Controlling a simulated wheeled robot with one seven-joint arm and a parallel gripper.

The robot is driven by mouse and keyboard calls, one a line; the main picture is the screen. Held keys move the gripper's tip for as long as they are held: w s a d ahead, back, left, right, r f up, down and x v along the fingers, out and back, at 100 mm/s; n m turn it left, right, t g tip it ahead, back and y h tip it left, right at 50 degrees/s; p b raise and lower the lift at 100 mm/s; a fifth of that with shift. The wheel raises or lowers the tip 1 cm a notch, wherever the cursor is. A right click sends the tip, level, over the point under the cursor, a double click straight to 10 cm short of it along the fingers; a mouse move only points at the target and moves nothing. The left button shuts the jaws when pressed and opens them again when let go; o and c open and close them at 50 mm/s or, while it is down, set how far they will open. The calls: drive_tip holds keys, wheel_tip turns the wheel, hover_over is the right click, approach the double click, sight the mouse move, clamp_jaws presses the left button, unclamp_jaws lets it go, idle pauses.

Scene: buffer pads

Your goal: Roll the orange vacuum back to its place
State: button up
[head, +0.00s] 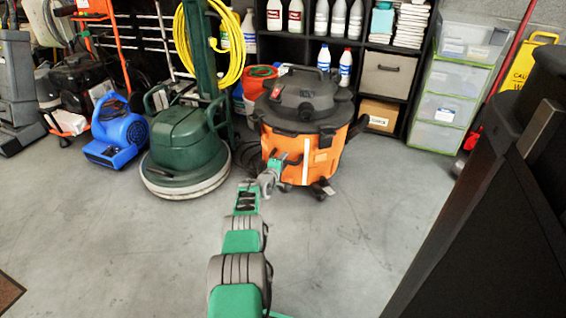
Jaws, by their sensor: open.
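The orange vacuum (324,160) with a dark grey lid stands upright on its casters on the concrete floor, right of the green floor machine. My arm reaches forward from the bottom of the head view. My gripper (284,160) is open at the front left side of the vacuum's orange drum. It overlaps the drum in the picture, and I cannot tell whether it touches it. The vacuum's lower left side is partly hidden behind my gripper and wrist.
A green floor machine (183,148) and a blue blower (119,135) stand left. Black shelves with bottles and boxes (387,75) are behind the vacuum, with clear drawers (447,108) to their right. A dark panel (500,200) fills the right foreground. The front floor is clear.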

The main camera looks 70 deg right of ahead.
drive_tip(key=p+v, duration=0.6)
drive_tip(key=v, duration=0.1)
drive_tip(key=shift+a+p, duration=0.4)
